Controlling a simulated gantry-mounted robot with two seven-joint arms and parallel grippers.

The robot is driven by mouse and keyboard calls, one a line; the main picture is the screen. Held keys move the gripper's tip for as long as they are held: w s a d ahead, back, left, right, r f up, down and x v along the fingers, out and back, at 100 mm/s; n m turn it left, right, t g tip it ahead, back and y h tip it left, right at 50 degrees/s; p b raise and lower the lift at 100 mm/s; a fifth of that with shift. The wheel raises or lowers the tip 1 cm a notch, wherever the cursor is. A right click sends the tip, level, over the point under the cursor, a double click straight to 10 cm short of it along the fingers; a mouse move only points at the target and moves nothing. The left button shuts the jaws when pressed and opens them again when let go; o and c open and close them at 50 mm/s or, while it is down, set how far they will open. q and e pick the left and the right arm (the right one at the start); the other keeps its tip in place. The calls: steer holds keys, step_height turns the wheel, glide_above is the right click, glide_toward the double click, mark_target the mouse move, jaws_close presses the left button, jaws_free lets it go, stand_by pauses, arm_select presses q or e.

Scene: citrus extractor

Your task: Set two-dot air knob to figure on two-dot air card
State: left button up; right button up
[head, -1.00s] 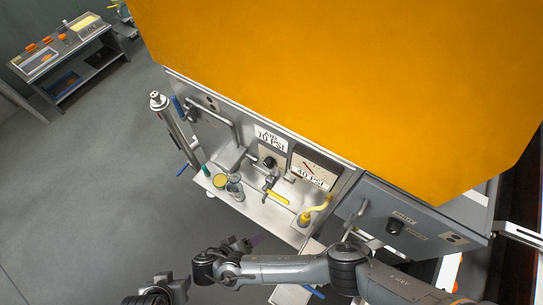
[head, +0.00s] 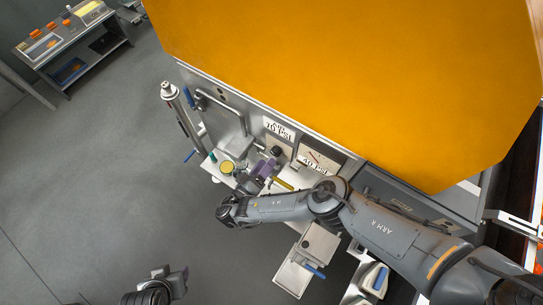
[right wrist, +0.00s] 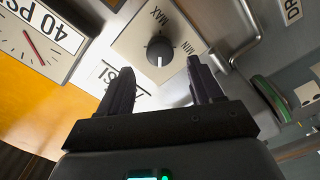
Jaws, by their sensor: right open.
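The black air knob (right wrist: 159,50) sits on a pale plate with MAX and MIN lettering in the right wrist view. A white mark shows on its lower edge there. In the head view the knob (head: 277,151) is below the white card reading 10 PSI (head: 279,129). In the wrist view that card (right wrist: 104,78) is partly hidden behind a finger. My left gripper (head: 174,277) is low, away from the machine.
A gauge with a 40 PSI card (head: 314,163) is right of the knob; it also shows in the wrist view (right wrist: 38,36). A bent metal pipe (right wrist: 237,38) runs close beside the right finger. A yellow-topped jar (head: 227,167) stands on the shelf. Open floor lies left.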

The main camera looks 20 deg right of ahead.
mark_target(273, 154)
steer(key=shift+b+x, duration=0.85)
steer(key=shift+x, duration=1.6)
steer(key=c, duration=1.1)
steer(key=shift+o, duration=0.2)
